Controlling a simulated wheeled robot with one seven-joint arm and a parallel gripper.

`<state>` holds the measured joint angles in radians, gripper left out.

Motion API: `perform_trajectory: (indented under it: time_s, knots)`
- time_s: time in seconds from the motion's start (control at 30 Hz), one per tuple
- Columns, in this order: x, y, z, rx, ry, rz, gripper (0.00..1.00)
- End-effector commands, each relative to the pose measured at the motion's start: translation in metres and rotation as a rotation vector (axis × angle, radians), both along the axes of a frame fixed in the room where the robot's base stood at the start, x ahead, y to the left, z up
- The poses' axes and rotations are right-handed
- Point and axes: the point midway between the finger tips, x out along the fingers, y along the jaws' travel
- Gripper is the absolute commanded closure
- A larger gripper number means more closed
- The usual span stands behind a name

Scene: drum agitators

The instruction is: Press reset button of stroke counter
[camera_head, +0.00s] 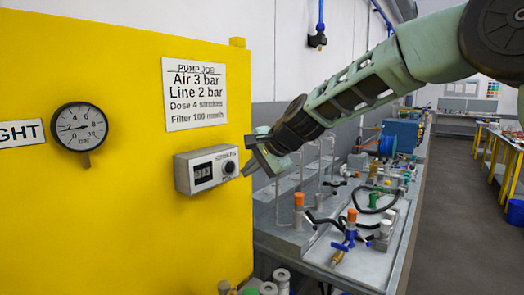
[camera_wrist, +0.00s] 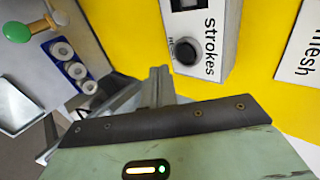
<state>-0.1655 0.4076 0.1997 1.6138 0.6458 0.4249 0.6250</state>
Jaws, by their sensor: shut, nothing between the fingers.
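The stroke counter (camera_head: 184,174) is a grey box on the yellow panel, with a dark number window on its left. Its round black reset button (camera_head: 229,168) is on the right of its face. In the wrist view the button (camera_wrist: 186,51) shows beside the word "strokes" on the counter's pale face (camera_wrist: 214,58). My gripper (camera_head: 247,168) is shut and empty, just right of the button in the head view. In the wrist view its fingers (camera_wrist: 157,82) point up the picture, below and left of the button. They look apart from it; the exact gap is hard to judge.
The yellow panel (camera_head: 110,220) carries a round pressure gauge (camera_head: 79,127) and a white pump sign (camera_head: 194,94) above the counter. A metal bench (camera_head: 372,262) with valves, hoses and fittings runs below my arm. The floor aisle (camera_head: 450,200) at right is clear.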

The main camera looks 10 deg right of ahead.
Motion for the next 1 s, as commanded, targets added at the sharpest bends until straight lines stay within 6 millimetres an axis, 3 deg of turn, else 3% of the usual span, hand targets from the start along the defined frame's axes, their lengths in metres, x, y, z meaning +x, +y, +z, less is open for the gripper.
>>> perform_trajectory:
  time_s: [0.3,0.77,1.0]
  knots:
    - [0.026,0.026,0.003,-0.001,-0.001,0.002,1.0]
    - [0.03,0.029,0.002,0.0,0.0,0.001,1.0]
    - [0.043,0.043,0.004,0.0,-0.001,0.002,1.0]
